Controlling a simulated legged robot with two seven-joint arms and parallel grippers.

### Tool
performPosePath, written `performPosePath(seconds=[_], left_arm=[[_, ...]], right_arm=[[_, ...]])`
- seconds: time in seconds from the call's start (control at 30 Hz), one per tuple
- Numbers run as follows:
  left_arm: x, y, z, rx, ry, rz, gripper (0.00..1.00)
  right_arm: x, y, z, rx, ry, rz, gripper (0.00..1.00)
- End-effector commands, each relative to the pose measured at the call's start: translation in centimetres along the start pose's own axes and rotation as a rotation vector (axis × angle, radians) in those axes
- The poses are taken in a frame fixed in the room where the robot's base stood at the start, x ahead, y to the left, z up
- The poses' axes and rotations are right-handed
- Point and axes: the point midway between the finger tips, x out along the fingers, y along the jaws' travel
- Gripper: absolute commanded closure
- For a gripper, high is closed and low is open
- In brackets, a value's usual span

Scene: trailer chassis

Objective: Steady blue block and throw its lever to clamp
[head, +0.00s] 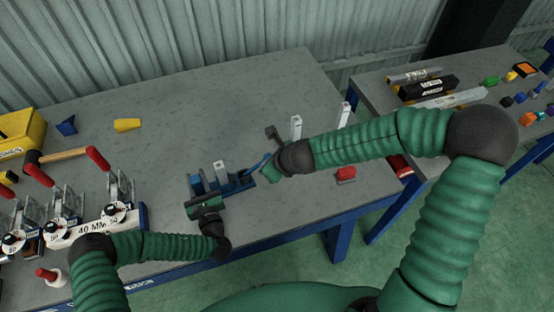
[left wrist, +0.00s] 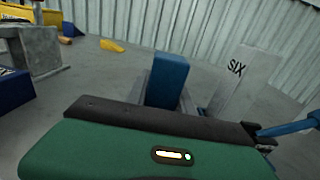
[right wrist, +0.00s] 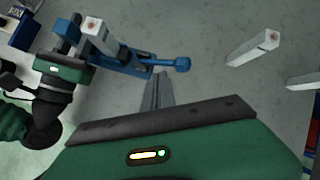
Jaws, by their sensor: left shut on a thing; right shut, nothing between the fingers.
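The block's blue lever (right wrist: 168,63) ends in a round knob and lies low, pointing right in the right wrist view. In the head view, the right wrist partly hides the lever end.
Pale posts (head: 296,128) stand right of the block, close to my right arm. Toggle clamps with red handles (head: 98,158) and a 40 MM block (head: 95,225) stand left. A yellow wedge (head: 127,125) lies behind. A red piece (head: 345,173) lies near the front edge.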

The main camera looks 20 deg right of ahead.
Motion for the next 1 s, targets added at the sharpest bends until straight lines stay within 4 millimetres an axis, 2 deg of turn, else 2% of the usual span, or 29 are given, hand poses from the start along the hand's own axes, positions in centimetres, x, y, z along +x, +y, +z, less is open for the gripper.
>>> performPosePath(seconds=[0.03,0.2,0.4,0.6,1.0], left_arm=[[0.0,0.1,0.0,0.001,0.001,0.002,1.0],[0.0,0.1,-0.1,0.001,0.001,0.002,1.0],[0.1,0.1,-0.1,0.001,0.001,0.002,1.0],[0.1,0.1,-0.1,0.001,0.001,0.002,1.0],[0.1,0.0,0.0,0.001,0.001,0.001,1.0]], right_arm=[[-1.4,-0.5,0.0,-0.001,0.0,-0.013,1.0],[-5.2,-0.5,-0.1,0.003,0.002,-0.013,1.0],[-8.0,-0.4,-0.1,0.006,-0.001,-0.009,1.0],[-9.0,-0.3,0.0,0.003,0.0,-0.006,1.0],[-9.0,-0.2,0.0,0.002,0.002,-0.005,1.0]])
